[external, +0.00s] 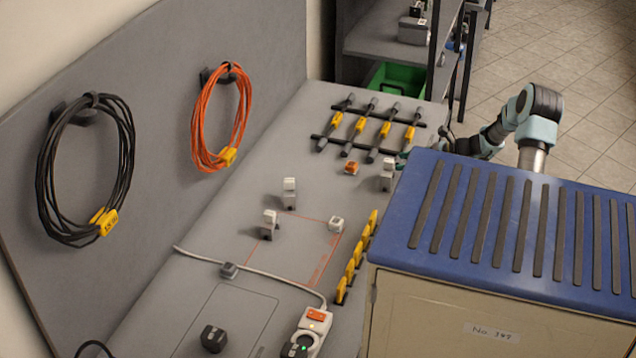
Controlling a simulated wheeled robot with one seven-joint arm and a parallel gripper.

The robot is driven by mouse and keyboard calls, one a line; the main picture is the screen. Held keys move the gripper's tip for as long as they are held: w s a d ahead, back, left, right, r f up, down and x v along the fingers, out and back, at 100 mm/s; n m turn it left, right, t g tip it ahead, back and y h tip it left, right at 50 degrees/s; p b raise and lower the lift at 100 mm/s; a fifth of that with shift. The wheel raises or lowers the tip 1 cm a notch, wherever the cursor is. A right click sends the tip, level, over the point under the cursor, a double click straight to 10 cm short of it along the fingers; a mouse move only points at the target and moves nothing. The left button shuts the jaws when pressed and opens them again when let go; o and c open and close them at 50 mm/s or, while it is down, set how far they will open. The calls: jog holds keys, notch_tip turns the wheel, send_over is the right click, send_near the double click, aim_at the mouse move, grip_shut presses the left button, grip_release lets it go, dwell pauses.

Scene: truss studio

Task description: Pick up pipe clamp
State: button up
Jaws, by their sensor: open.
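No object can be told for certain as the pipe clamp at this size. Candidates on the grey bench are small upright grey pieces with white tops: one at the middle (289,193), one nearer (269,224), and one by the bench's right edge (387,174). A low white piece (335,223) and a small orange-brown piece (351,168) lie between them. My gripper (403,157) is at the bench's right edge, close to the right upright piece, and is open. It is small and partly hidden; whether it touches that piece cannot be told.
A blue-topped cabinet (455,167) stands in front of my arm. Several bars with yellow labels (384,129) lie on a rack at the back. A row of yellow pieces (351,269) lines the right edge. A power strip (309,331) and cable lie at the front. Coiled cables hang on the panel.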

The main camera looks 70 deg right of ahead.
aim_at(388, 172)
jog(key=x, duration=0.3)
jog(key=shift+w+a+f+p, duration=0.1)
jog(key=shift+w+p, duration=0.15)
jog(key=shift+p, duration=0.05)
jog(key=p+x, duration=0.1)
jog(key=x, duration=0.3)
jog(key=shift+w+p, duration=0.25)
jog(key=shift+p, duration=0.15)
jog(key=shift+w+f, duration=0.15)
jog(key=shift+w, duration=0.2)
grip_shut()
